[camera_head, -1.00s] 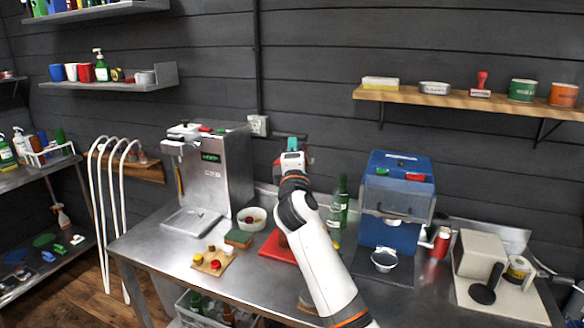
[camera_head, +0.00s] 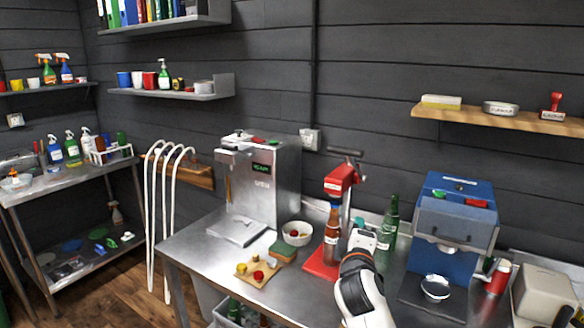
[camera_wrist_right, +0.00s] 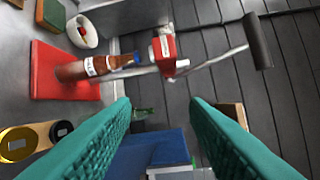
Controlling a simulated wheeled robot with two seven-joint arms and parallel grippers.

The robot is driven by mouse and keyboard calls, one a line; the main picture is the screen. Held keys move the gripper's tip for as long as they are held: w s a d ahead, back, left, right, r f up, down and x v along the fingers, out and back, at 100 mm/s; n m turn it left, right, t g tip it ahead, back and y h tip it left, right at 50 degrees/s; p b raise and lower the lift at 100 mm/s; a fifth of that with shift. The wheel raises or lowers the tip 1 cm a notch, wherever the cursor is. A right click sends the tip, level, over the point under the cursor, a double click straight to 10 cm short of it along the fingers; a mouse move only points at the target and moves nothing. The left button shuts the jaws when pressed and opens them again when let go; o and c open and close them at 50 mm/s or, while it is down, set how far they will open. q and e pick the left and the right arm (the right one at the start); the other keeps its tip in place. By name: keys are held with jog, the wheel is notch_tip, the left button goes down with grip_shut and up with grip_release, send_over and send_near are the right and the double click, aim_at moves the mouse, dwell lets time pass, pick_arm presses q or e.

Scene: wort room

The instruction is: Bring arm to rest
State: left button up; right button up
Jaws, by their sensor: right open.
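My right arm comes up from the bottom of the head view, with its gripper (camera_head: 362,228) just right of the red bottle capper (camera_head: 340,181). In the right wrist view its teal fingers stand wide apart with nothing between them (camera_wrist_right: 160,108). A brown bottle (camera_head: 331,240) stands upright on the capper's red base (camera_head: 318,265), under the red head. The right wrist view also shows the brown bottle (camera_wrist_right: 84,69), apart from the fingers, and the capper's black-gripped lever (camera_wrist_right: 258,40). My left gripper is not in view.
On the steel table (camera_head: 200,262) stand a steel machine (camera_head: 275,180), a white bowl (camera_head: 297,233), a small wooden board (camera_head: 257,272), green bottles (camera_head: 391,215) and a blue machine (camera_head: 453,220). A wooden shelf (camera_head: 500,117) hangs above at right. The table's front left is fairly clear.

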jog(key=s+d+f+m+g+y, duration=0.1)
jog(key=s+d+f+m+g, duration=0.15)
jog(key=s+f, duration=0.7)
jog(key=s+d+f+m+g+y, duration=0.1)
jog(key=s+f+m+g, duration=0.3)
jog(key=s+f, duration=0.55)
jog(key=s+f+m+g+y, duration=0.1)
jog(key=s+f+m+g, duration=0.2)
jog(key=s, duration=0.8)
jog(key=s+f+m+g+y, duration=0.15)
jog(key=s+f+g, duration=0.25)
jog(key=s, duration=0.8)
notch_tip(320, 180, down, 29)
jog(key=s+g+b, duration=0.1)
jog(key=s+b, duration=0.1)
jog(key=s+d+f+g+b, duration=0.1)
jog(key=s+d+f, duration=0.1)
jog(key=s+f, duration=1.3)
jog(key=shift+s+f, duration=0.4)
jog(key=shift+f, duration=0.5)
jog(key=shift+d+g+h, duration=0.1)
jog(key=shift+g+h, duration=0.15)
